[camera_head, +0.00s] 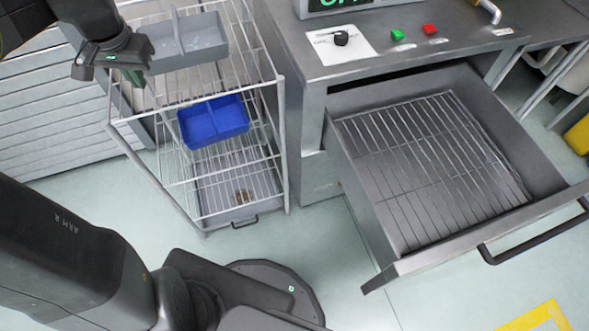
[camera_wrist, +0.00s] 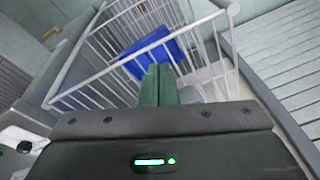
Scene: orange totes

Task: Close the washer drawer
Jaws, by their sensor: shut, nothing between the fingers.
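The washer drawer (camera_head: 350,170) is pulled far out of the grey metal washer (camera_head: 313,110) on the right in the head view. Its wire rack floor (camera_head: 440,165) is empty, and a dark bar handle (camera_head: 535,232) runs along its front. My gripper (camera_head: 136,84) is at the upper left in the head view, over the wire shelf and well away from the drawer. Its green fingers also show in the wrist view (camera_wrist: 158,84), pressed together with nothing between them.
A white wire shelf (camera_head: 285,150) stands left of the washer. It holds a grey divided bin (camera_head: 190,40) and a blue bin (camera_head: 213,120). The washer top has a black knob (camera_head: 341,38) and green and red buttons (camera_head: 430,29). Floor in front of the drawer is clear.

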